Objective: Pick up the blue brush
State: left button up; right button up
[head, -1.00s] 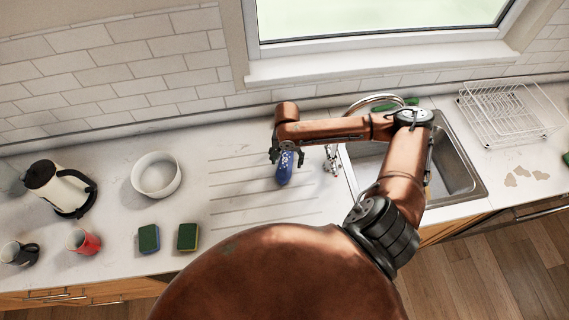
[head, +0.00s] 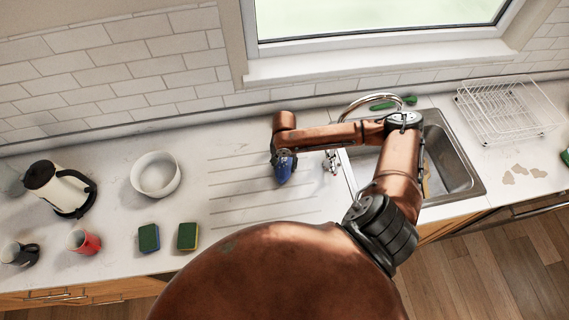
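The blue brush (head: 285,172) is on the ribbed drainboard part of the white counter, left of the sink. I cannot tell whether it touches the counter. My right gripper (head: 284,156) is over it, with the arm coming in from the right. Its dark fingers are drawn in on both sides of the brush's upper part and appear shut on it. The fingers and wrist hide part of the brush. My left gripper is not in view.
The faucet (head: 331,161) and sink (head: 455,182) are close on the right. A white bowl (head: 156,175), two sponges (head: 149,238) (head: 187,236), a red mug (head: 83,241), a dark mug (head: 20,253) and a kettle (head: 64,190) stand left. A wire rack (head: 508,110) is far right.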

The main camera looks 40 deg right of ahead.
aim_at(284, 158)
jog(key=shift+c, duration=0.3)
jog(key=shift+r, duration=0.45)
notch_tip(284, 158, up, 2)
jog(key=shift+w+r+b, duration=0.1)
jog(key=shift+b, duration=0.25)
jog(key=s+a+r, duration=0.1)
jog(key=r, duration=0.1)
jog(key=s+a+r, duration=0.1)
jog(key=s+r, duration=0.1)
jog(key=s+a+r, duration=0.1)
jog(key=r, duration=0.1)
jog(key=shift+s+r, duration=0.15)
jog(key=shift+s, duration=0.1)
jog(key=s+a+r+p, duration=0.3)
jog(key=s+a+p, duration=0.2)
jog(key=s, duration=0.2)
jog(key=shift+r, duration=0.3)
